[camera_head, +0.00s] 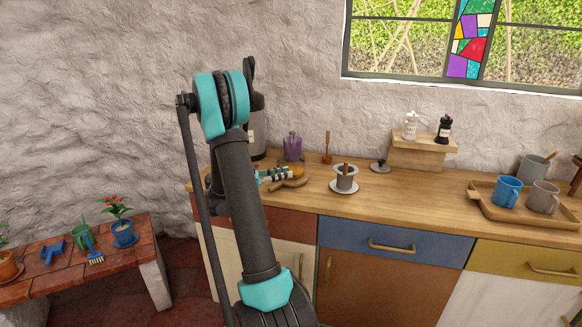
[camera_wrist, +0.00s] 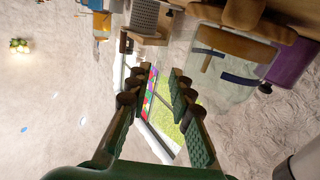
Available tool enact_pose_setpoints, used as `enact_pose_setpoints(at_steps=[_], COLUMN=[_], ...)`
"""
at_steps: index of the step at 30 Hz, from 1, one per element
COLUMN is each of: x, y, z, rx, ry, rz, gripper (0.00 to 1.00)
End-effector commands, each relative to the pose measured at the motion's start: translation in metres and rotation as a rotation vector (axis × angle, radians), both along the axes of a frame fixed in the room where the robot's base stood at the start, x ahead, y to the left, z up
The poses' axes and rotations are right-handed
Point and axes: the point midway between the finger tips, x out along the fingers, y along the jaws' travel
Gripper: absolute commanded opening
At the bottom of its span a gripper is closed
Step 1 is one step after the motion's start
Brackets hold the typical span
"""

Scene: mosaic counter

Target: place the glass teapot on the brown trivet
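The glass teapot (camera_wrist: 222,68) shows in the wrist view as a clear body with brown wooden parts, right of and beyond my fingertips. In the head view it is hard to make out behind my arm and gripper. A flat brown wooden piece (camera_head: 293,184), likely the trivet, lies on the counter just right of my gripper. Its outline is partly hidden. My gripper (camera_wrist: 160,82) has its two green fingers spread, with only the window and wall showing between them. In the head view my gripper (camera_head: 274,175) is low over the counter's left part.
A purple jar (camera_head: 292,147) stands behind my gripper. A grey pot on a white saucer (camera_head: 344,191) stands to the right, with a small dark item (camera_head: 380,167) behind it. A wooden tray (camera_head: 485,209) with mugs is far right. Counter front centre is clear.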

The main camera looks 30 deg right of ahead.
Motion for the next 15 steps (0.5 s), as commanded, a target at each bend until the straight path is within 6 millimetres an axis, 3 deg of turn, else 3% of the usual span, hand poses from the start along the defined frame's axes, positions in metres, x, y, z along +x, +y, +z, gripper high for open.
enact_pose_setpoints(at_steps=[10,15], x=[-0.011,-0.012], y=[-0.040,-0.050], z=[0.000,0.000], rx=[0.000,0.000], ry=[0.000,0.000], rz=[-0.003,0.000], gripper=[0.21,0.21])
